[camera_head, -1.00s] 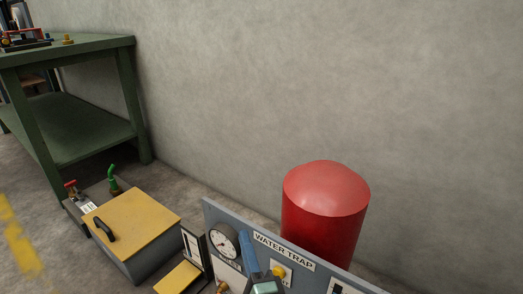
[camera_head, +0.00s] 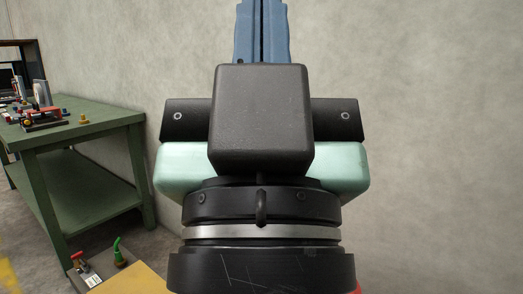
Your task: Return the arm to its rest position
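My gripper (camera_head: 262,32) is raised close in front of the camera and fills the middle of the head view. Its black body and pale green side parts face me. Its two blue fingers point up, side by side with only a thin dark slit between them, and look shut. Their tips run out of the top edge. Nothing shows held between the visible parts.
A yellow lid (camera_head: 125,279) shows below. A sliver of red (camera_head: 357,287) shows beside my arm.

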